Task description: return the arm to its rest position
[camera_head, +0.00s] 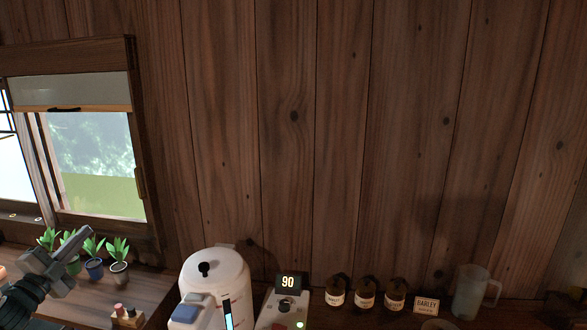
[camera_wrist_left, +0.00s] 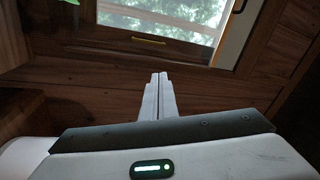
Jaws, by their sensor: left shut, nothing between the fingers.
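My left gripper (camera_head: 78,243) shows at the lower left of the head view, in front of the potted plants and pointing up and to the right. In the left wrist view my left gripper (camera_wrist_left: 160,80) has its two fingers together with nothing between them. It points toward the wooden surface below the window. Only part of my left arm is in the head view. My right gripper and arm are in neither view.
Potted plants (camera_head: 119,272) stand below the window (camera_head: 95,155). A white dispenser (camera_head: 232,283), a device reading 90 (camera_head: 287,283), several brown jars (camera_head: 365,294), a barley sign (camera_head: 426,305) and a clear pitcher (camera_head: 470,292) line the wooden wall. Air above them is free.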

